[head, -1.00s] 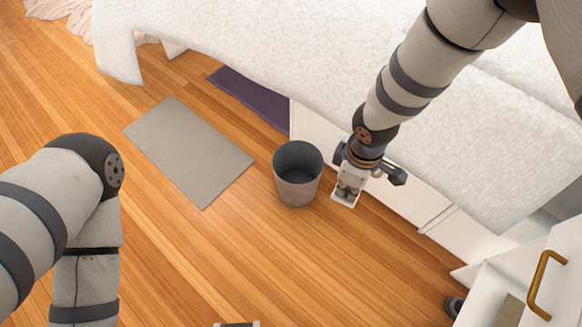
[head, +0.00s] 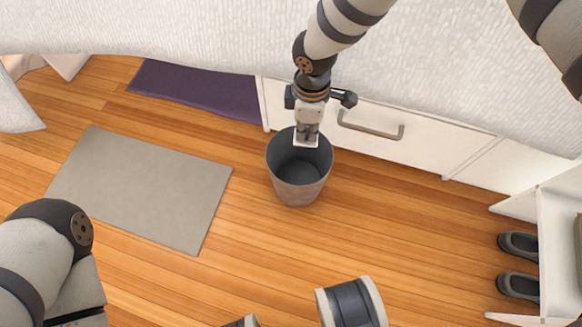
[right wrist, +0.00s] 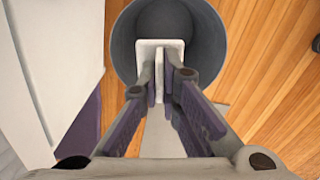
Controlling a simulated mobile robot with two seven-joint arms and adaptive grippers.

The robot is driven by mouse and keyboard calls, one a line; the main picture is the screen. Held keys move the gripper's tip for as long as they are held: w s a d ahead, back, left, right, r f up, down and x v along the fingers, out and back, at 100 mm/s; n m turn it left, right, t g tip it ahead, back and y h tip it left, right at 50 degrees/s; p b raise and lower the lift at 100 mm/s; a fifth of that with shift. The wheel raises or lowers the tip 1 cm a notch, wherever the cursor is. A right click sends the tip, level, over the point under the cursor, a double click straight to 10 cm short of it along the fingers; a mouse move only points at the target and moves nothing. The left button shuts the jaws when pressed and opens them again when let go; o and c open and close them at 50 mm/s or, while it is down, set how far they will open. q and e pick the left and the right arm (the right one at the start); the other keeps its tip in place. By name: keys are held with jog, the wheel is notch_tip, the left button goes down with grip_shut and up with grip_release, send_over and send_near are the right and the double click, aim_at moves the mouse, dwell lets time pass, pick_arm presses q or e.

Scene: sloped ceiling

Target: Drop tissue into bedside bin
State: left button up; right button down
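The bin (head: 298,185) is a grey, open-topped bucket on the wooden floor beside the bed; it also shows in the right wrist view (right wrist: 212,32), and its visible inside looks empty. My right gripper (head: 307,135) points down at the bin's far rim, with its fingertips over the opening. It is shut on a small, white, flat piece, the tissue (head: 306,143). In the right wrist view the tissue (right wrist: 148,46) sits between the fingertips (right wrist: 166,75), in front of the bin's mouth. My left gripper is not in view; only parts of its arm show at the left.
The white bed (head: 180,30) overhangs a white drawer front with a metal handle (head: 370,126) just behind the bin. A grey mat (head: 145,188) lies to the left, with a purple mat (head: 195,90) behind. Shoes (head: 518,285) sit in a white unit at right.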

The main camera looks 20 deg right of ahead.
notch_tip(320, 180, down, 6)
jog(key=b, duration=0.3)
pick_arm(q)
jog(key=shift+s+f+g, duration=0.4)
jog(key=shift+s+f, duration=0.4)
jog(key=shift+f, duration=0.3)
pick_arm(e)
jog(key=shift+r, duration=0.1)
jog(key=c, duration=1.7)
grip_release()
notch_tip(320, 180, up, 12)
